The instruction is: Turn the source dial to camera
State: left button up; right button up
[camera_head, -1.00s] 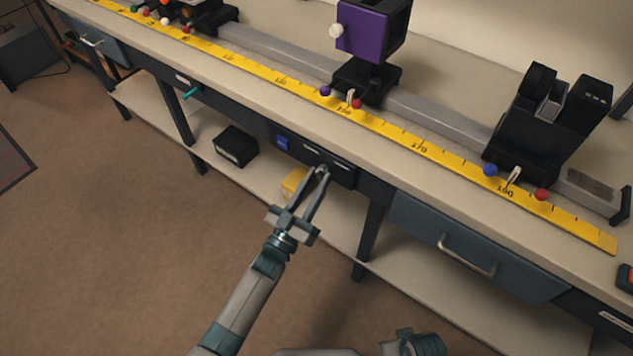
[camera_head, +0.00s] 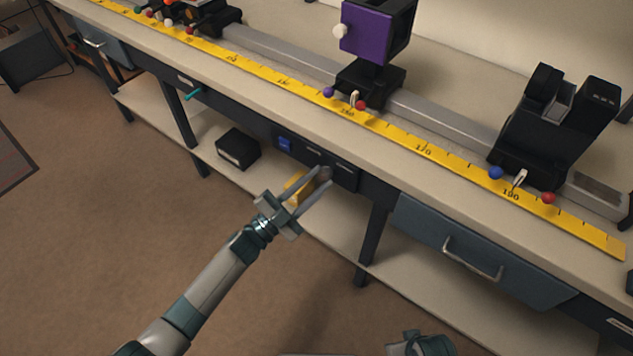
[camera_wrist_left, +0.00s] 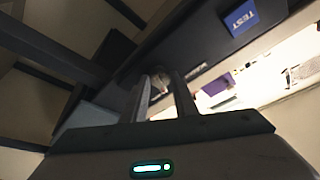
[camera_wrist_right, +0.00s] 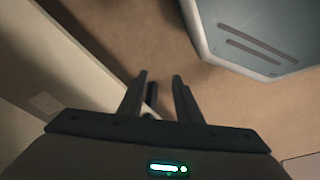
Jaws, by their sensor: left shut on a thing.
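The source dial (camera_head: 325,173) is a small round grey knob on the dark panel (camera_head: 345,178) along the bench's front edge. My left gripper (camera_head: 320,178) reaches up to it from below left, its fingers closed around the knob. In the left wrist view the dial (camera_wrist_left: 160,80) shows between the fingertips. The dial's markings are too small or hidden to read, so its setting cannot be told. My right gripper (camera_wrist_right: 160,85) is open and empty, over the floor away from the panel, in the right wrist view.
A blue TEST label or button (camera_head: 285,144) sits on the panel left of the dial; it also shows in the left wrist view (camera_wrist_left: 239,17). A yellow box (camera_head: 299,188) and a black box (camera_head: 238,149) are on the lower shelf. A drawer (camera_head: 480,250) is at right.

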pick_arm(q)
jog(key=shift+m+g, duration=0.4)
jog(key=shift+m, duration=0.5)
pick_arm(e)
jog(key=shift+f, duration=0.25)
pick_arm(q)
jog(key=o, duration=1.1)
jog(key=shift+c, duration=0.2)
pick_arm(e)
jog(key=shift+w+f, duration=0.1)
jog(key=shift+w, duration=0.05)
jog(key=shift+s, duration=0.2)
pick_arm(q)
jog(key=shift+a, duration=0.1)
pick_arm(e)
jog(key=shift+s+f, duration=0.1)
